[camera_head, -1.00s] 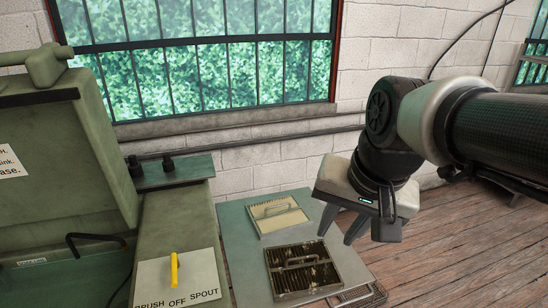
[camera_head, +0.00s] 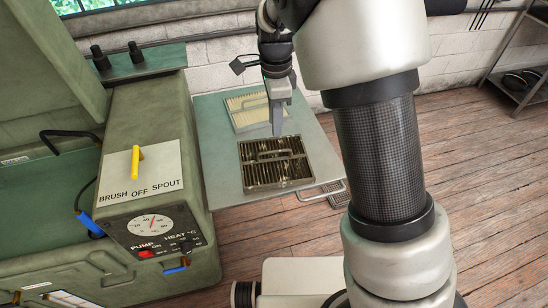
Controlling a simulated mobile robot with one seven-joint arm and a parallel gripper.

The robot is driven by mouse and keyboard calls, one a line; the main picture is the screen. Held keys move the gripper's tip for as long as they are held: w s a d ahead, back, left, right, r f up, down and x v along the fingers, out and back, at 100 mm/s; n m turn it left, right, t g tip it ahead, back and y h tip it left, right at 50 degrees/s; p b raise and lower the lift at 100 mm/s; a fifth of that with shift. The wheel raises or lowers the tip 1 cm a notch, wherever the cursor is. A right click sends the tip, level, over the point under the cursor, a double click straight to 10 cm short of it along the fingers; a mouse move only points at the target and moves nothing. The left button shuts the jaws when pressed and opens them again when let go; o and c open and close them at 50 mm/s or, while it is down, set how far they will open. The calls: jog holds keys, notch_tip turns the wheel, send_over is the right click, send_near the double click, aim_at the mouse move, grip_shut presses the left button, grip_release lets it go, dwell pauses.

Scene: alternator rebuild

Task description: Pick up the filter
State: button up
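Two flat rectangular filter-like pieces with handles lie on the grey-green side shelf. The nearer one is a dark, dirty filter (camera_head: 275,164) with slats, a metal frame and a handle across its top. The farther one is a cream, cleaner-looking filter (camera_head: 247,110), partly hidden behind my gripper. My gripper (camera_head: 277,132) points down near the far edge of the dark filter, between the two pieces. I see it edge-on, with the fingers overlapping, so its opening is unclear. Nothing is visibly held.
The shelf (camera_head: 222,180) has a wire handle at its front right corner. A brick wall is behind. Wooden floor (camera_head: 465,150) is open at right, with a metal rack at far right.

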aim_at(274, 148)
notch_tip(274, 148, down, 6)
jog(key=shift+f, duration=0.1)
jog(key=shift+w+a+f, duration=0.1)
jog(key=shift+f, duration=1.2)
jog(key=shift+w+a+f, duration=0.1)
jog(key=shift+f, duration=1.2)
grip_shut()
